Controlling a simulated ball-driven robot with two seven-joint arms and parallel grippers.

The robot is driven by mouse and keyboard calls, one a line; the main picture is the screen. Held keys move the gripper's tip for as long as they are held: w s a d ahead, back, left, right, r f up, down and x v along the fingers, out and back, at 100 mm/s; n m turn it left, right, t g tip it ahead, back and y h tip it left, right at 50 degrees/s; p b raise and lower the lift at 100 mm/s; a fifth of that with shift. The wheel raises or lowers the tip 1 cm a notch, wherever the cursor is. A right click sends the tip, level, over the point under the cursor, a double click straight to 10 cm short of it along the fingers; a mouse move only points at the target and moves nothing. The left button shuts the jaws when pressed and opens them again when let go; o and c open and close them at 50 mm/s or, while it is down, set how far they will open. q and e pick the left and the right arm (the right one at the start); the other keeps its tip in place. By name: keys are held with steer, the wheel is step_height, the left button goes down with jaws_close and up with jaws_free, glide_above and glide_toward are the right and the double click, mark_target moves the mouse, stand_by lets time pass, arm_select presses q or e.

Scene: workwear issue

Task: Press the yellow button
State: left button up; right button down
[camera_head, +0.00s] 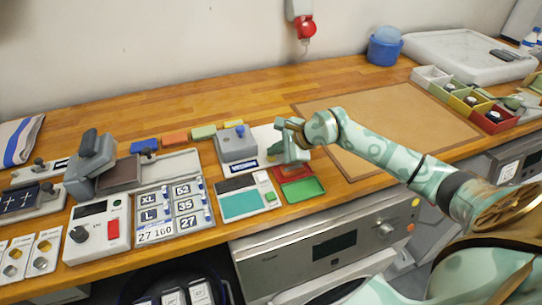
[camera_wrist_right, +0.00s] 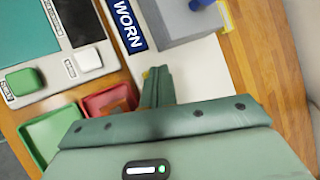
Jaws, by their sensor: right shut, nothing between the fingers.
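My right gripper (camera_head: 277,156) is shut and empty over the worktop, beside the blue "WORN" label (camera_head: 244,167). In the right wrist view its closed green fingers (camera_wrist_right: 157,78) point at a white board (camera_wrist_right: 200,75). A small yellow patch (camera_wrist_right: 146,73) shows right beside the fingertips, mostly hidden by them; I cannot tell whether they touch it. My left gripper is not in view.
A grey block with a blue knob (camera_head: 237,145) stands left of the gripper. Red (camera_head: 293,172) and green (camera_head: 302,190) trays lie just below it. A pad with green and white keys (camera_head: 247,198) is close. The brown mat (camera_head: 400,125) is clear.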

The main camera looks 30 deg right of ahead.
mark_target(275, 157)
steer(key=shift+f, duration=0.2)
steer(key=shift+r, duration=0.1)
steer(key=shift+r+p, duration=0.55)
steer(key=shift+r, duration=0.3)
steer(key=shift+r+p, duration=1.75)
steer(key=shift+r, duration=0.8)
steer(key=shift+f, duration=0.1)
